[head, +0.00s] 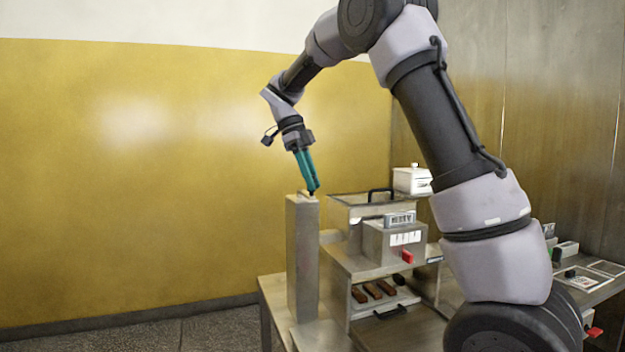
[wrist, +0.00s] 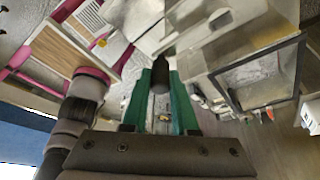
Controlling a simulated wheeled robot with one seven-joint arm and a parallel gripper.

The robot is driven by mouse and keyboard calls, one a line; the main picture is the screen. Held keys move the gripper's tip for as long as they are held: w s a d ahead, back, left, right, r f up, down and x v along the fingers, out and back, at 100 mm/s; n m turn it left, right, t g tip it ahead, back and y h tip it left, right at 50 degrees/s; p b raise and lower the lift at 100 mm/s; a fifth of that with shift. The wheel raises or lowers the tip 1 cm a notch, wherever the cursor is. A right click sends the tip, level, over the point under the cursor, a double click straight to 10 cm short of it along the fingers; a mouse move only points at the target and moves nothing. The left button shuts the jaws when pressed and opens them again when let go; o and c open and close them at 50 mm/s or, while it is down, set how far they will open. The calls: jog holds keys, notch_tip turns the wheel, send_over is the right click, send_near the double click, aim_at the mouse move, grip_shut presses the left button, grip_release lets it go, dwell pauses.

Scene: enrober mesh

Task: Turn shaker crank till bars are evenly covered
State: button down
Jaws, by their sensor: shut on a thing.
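My gripper (head: 313,190) has teal fingers and points down at the top of a tall grey column (head: 303,260). In the wrist view my gripper (wrist: 161,82) is shut on a dark cylindrical crank knob (wrist: 160,70), which sits between the fingertips. The crank arm is mostly hidden. Several brown bars (head: 374,291) lie in a row in the lower opening of the metal machine (head: 345,240). They are too small to tell how evenly they are covered.
A black handle (head: 381,193) stands on the machine's top, right of my gripper. A box with a display (head: 400,219) and a red switch (head: 407,257) is on its front. A white lidded container (head: 412,180) stands behind. Open floor lies left of the column.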

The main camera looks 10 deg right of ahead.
jog(key=c, duration=0.7)
grip_release()
jog(key=shift+r, duration=0.1)
jog(key=v, duration=1)
jog(key=shift+a+r, duration=0.15)
jog(key=shift+r, duration=0.15)
